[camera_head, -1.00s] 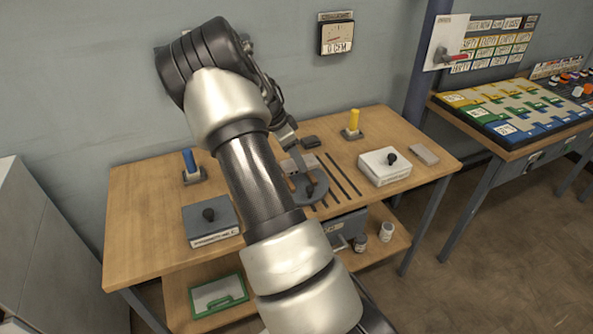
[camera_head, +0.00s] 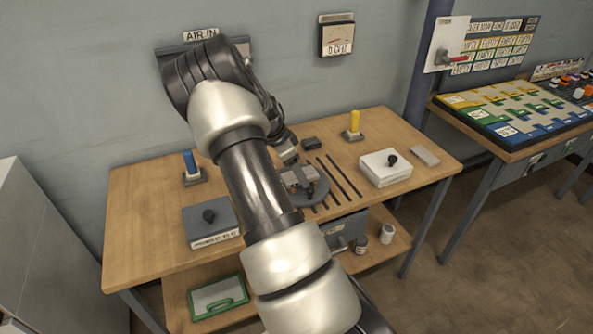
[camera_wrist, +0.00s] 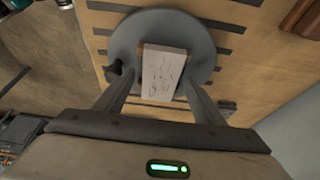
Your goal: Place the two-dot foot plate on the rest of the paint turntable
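The foot plate (camera_wrist: 163,73) is a pale, flat block with faint dark marks on its face; I cannot count dots on it. It lies over the grey round paint turntable (camera_wrist: 122,40), between my gripper's two fingers (camera_wrist: 160,82). My gripper appears shut on it. Brown bits of the rest (camera_wrist: 190,62) show beside the plate; whether it bears fully on them is hard to tell. In the head view the plate (camera_head: 299,178) is at the turntable (camera_head: 316,193), partly hidden by my arm. A dark knob (camera_wrist: 118,72) stands at the turntable's left rim in the wrist view.
On the wooden bench (camera_head: 140,225) stand a grey box (camera_head: 208,218) with a black knob, a white box (camera_head: 385,167), a blue post (camera_head: 190,163) and a yellow post (camera_head: 353,122). Dark strips (camera_head: 345,178) lie right of the turntable. The bench's left end is clear.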

